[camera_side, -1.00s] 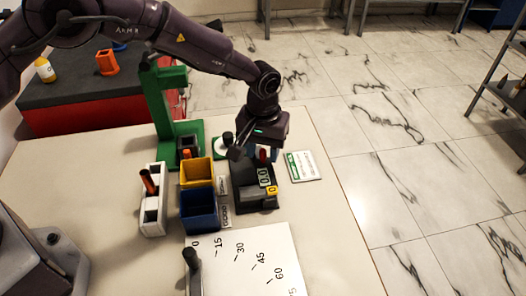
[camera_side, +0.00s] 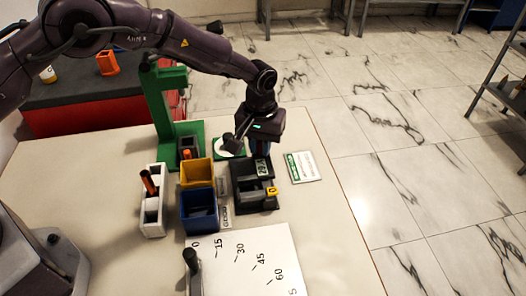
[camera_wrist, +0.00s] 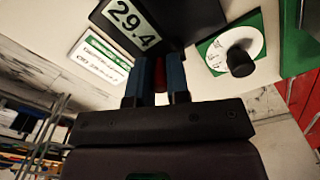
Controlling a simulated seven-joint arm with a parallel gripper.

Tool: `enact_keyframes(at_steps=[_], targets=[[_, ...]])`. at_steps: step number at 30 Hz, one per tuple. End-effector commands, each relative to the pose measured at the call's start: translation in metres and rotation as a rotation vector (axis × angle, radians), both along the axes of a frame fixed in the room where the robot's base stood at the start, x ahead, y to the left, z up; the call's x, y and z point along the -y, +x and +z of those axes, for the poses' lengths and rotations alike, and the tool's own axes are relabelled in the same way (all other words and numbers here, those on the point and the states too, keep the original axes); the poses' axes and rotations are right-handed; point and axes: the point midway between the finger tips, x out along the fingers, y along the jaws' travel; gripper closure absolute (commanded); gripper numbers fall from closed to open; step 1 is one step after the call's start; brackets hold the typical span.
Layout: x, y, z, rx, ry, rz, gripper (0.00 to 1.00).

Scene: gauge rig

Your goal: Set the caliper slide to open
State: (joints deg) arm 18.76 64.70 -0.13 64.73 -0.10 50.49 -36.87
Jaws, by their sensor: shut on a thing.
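The caliper (camera_side: 262,203) is a dark block on the table with a grey channel and a yellow tag marked 0 (camera_side: 271,191). My gripper (camera_side: 262,150) is over the far end of the caliper. In the wrist view its blue fingers (camera_wrist: 158,72) are shut on a red grip (camera_wrist: 160,75), which the gripper hides in the side view.
A green-based dial with a black knob (camera_wrist: 240,62) is close to my gripper. A green-and-white card (camera_side: 302,167) lies to the right. Yellow (camera_side: 196,173) and blue (camera_side: 198,213) bins, a white holder (camera_side: 153,222) and a green stand (camera_side: 160,110) are left.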

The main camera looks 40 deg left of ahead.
Motion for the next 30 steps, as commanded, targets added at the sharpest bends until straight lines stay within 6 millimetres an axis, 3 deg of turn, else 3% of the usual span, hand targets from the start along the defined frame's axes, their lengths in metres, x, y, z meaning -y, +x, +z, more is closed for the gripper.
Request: enact_keyframes(at_steps=[4, 13, 14, 16, 17, 26, 30], targets=[[-0.013, 0.014, 0.000, 0.005, -0.005, 0.002, 1.00], [-0.016, 0.016, 0.001, 0.010, -0.002, 0.002, 1.00], [-0.016, 0.017, 0.001, 0.011, -0.002, 0.003, 0.77], [-0.016, 0.016, 0.001, 0.010, -0.002, 0.002, 0.61], [-0.015, 0.016, 0.001, 0.009, -0.002, 0.002, 0.58], [-0.014, 0.015, 0.002, 0.005, -0.003, 0.000, 0.58], [-0.014, 0.015, 0.017, 0.006, -0.003, 0.000, 0.58]])
